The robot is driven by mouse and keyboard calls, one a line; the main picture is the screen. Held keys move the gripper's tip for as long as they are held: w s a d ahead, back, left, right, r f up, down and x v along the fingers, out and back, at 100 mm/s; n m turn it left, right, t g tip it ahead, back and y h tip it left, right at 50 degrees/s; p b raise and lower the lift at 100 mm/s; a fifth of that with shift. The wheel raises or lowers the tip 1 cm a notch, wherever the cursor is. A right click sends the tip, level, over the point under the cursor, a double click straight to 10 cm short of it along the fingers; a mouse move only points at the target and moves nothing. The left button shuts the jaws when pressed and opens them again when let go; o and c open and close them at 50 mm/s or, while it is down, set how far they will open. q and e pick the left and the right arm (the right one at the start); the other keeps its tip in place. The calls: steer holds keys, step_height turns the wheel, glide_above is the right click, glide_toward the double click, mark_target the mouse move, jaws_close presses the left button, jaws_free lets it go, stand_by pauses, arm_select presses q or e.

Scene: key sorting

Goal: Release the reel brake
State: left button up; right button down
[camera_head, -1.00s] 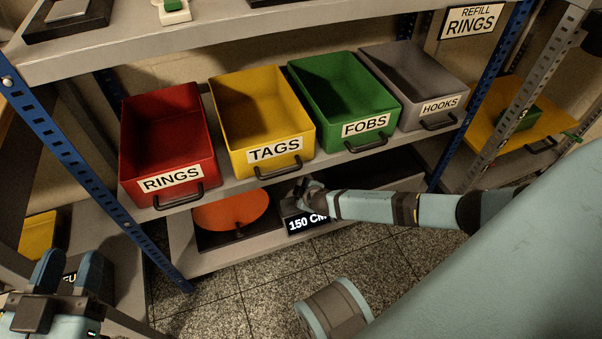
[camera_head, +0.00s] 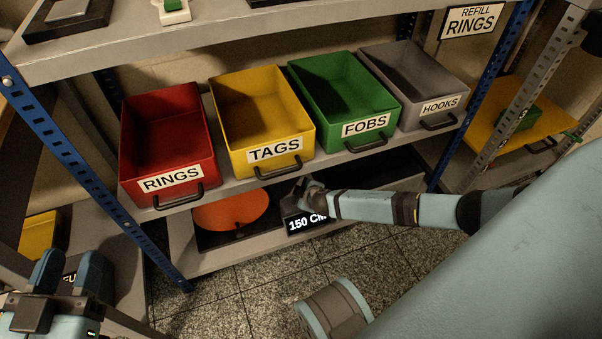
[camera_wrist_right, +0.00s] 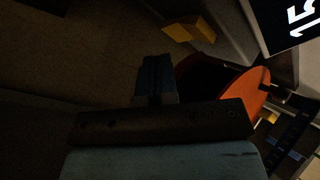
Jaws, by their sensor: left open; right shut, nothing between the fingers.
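An orange reel disc (camera_head: 232,211) lies on a dark base on the low shelf, under the bins. It also shows in the right wrist view (camera_wrist_right: 243,98), seen at a slant. A small dark part (camera_head: 239,235) sits at its front edge; I cannot tell whether it is the brake. My right gripper (camera_head: 301,187) is shut and empty just right of the disc, above the "150 CM" sign (camera_head: 305,224). Its shut fingers show in the right wrist view (camera_wrist_right: 155,78), apart from the disc. My left gripper (camera_head: 68,273) is open and empty at the lower left.
Red (camera_head: 192,149), yellow (camera_head: 262,120), green (camera_head: 344,100) and grey (camera_head: 415,85) bins stand on the shelf above, close over my right arm. A blue post (camera_head: 85,165) stands left of the reel. The speckled floor in front is clear.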

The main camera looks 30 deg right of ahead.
steer(key=shift+f+b, duration=0.3)
steer(key=shift+f, duration=0.15)
steer(key=shift+w+f, duration=0.1)
steer(key=shift+f, duration=0.2)
stand_by(0.5)
steer(key=shift+r, duration=0.15)
steer(key=shift+r+p, duration=0.65)
steer(key=shift+p, duration=0.1)
steer(key=r+p, duration=0.5)
steer(key=shift+s, duration=0.4)
steer(key=shift+f, duration=0.1)
